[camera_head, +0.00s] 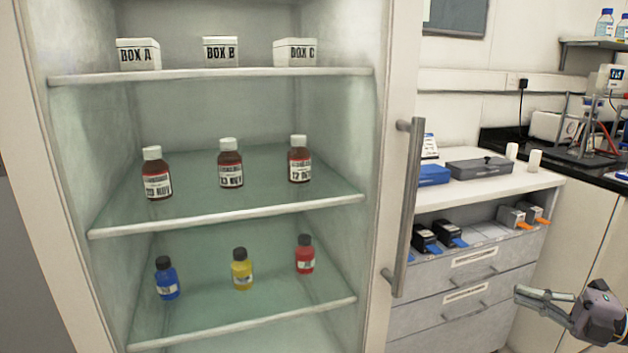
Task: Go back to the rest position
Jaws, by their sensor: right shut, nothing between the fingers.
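My right gripper (530,297) is at the lower right edge of the head view, in front of the drawer unit and the white cupboard. Its fingers point left, are shut, and hold nothing. It is apart from the cabinet and from all objects. My left gripper is not in view.
An open cabinet (227,226) fills the left. Its shelves hold white boxes (221,52), brown bottles (230,165) and small coloured bottles (242,270). A long vertical handle (409,210) juts from the frame. A drawer unit (470,300) and dark bench (500,142) stand right.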

